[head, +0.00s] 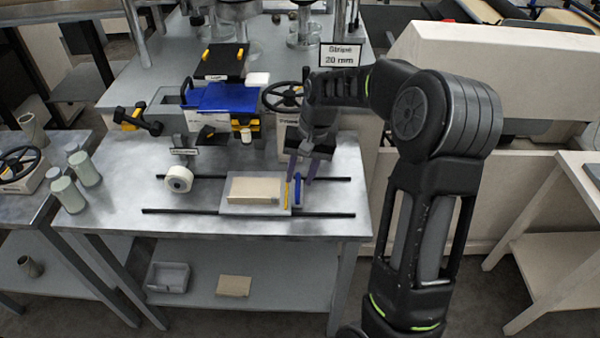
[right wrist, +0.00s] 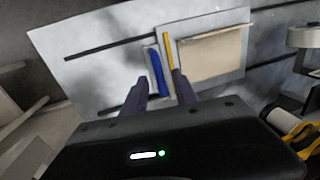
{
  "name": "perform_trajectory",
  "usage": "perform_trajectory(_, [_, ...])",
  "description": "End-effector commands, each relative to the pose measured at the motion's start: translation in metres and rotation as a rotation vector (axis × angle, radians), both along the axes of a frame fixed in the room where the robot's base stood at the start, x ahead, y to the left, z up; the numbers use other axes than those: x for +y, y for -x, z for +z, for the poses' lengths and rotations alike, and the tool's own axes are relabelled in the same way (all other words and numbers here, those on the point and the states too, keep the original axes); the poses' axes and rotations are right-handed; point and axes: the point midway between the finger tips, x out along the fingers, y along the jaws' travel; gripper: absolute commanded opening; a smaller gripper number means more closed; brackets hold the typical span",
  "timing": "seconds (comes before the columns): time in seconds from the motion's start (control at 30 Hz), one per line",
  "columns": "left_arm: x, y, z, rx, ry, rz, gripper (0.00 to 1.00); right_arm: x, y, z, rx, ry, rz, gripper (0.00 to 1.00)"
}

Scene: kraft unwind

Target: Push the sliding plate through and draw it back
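The sliding plate (head: 252,211) is a pale grey plate lying across two dark rails on the steel table. A tan kraft block (head: 254,190) lies on it, with a yellow strip (head: 288,192) along its right side. A blue handle bar (head: 298,190) stands at the plate's right end; it also shows in the right wrist view (right wrist: 157,72). My right gripper (head: 303,174) is open and points down at the handle. In the right wrist view its two dark fingers (right wrist: 160,80) lie either side of the blue bar, with gaps visible. My left gripper is not in view.
The front rail (head: 180,211) runs on past the plate to the left. A white roll (head: 179,178) stands left of the plate. Behind are a blue machine part (head: 222,97), a handwheel (head: 283,96) and a "Stripe 20 mm" sign (head: 340,56). Grey cylinders (head: 84,168) stand far left.

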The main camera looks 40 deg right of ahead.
Motion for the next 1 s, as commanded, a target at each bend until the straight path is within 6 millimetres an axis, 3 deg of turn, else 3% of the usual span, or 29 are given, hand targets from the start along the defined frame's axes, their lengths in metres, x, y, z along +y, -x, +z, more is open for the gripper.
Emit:
perform_trajectory(0.3, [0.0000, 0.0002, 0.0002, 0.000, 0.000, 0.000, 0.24, 0.0006, -0.0005, -0.0034, -0.001, 0.001, 0.000, 0.34])
perform_trajectory(0.7, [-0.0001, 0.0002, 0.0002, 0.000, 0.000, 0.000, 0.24, 0.0005, -0.0005, -0.0031, -0.001, 0.001, 0.000, 0.02])
perform_trajectory(1.0, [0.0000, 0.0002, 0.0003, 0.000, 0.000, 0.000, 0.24, 0.0004, -0.0006, -0.0030, -0.001, 0.001, 0.000, 0.00])
